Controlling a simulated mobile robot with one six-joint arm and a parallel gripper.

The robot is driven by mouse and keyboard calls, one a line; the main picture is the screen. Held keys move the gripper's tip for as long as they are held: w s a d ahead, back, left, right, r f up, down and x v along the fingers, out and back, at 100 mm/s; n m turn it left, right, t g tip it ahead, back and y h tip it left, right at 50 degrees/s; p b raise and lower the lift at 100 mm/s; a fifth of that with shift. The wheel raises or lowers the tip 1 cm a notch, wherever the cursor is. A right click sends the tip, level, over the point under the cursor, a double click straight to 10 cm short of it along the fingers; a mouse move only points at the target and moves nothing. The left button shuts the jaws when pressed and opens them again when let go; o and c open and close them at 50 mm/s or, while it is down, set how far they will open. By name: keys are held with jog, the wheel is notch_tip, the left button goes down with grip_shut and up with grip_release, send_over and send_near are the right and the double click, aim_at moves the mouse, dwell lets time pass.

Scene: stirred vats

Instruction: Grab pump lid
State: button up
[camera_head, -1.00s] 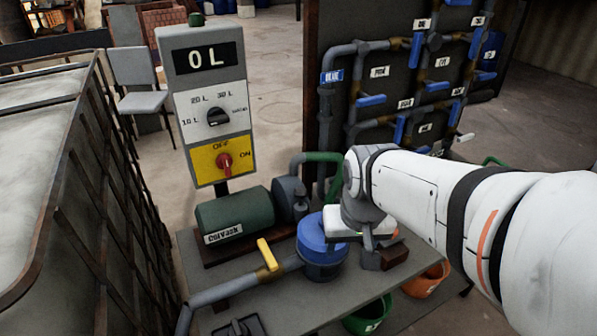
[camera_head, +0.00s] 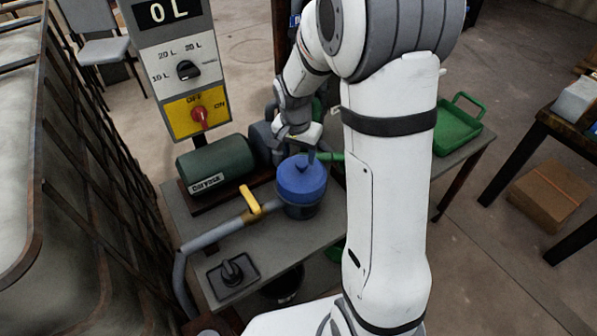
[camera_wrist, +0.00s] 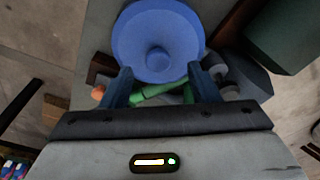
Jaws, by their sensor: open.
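The pump lid (camera_head: 301,176) is a round blue cap with a raised central knob, seated on top of the pump body on the grey bench. In the wrist view the lid (camera_wrist: 157,40) lies just beyond my fingertips, with its knob roughly centred between them. My gripper (camera_wrist: 160,80) is open and empty, with its two blue-grey fingers apart. In the head view my gripper (camera_head: 309,150) hangs just above and behind the lid. I cannot tell whether a finger touches it.
A green motor (camera_head: 216,166) and a control panel (camera_head: 180,75) stand left of the pump. A yellow-handled valve (camera_head: 250,202) sits on the pipe in front. A green tray (camera_head: 458,127) lies at the bench's right end. A caged tank (camera_head: 50,200) borders the left.

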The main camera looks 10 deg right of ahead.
aim_at(302, 164)
jog(key=f, duration=0.3)
jog(key=d+f, duration=0.1)
jog(key=shift+w+f+p, duration=0.2)
jog(key=shift+w+p, duration=0.1)
jog(key=shift+p, duration=0.1)
jog(key=shift+c, duration=0.5)
grip_shut()
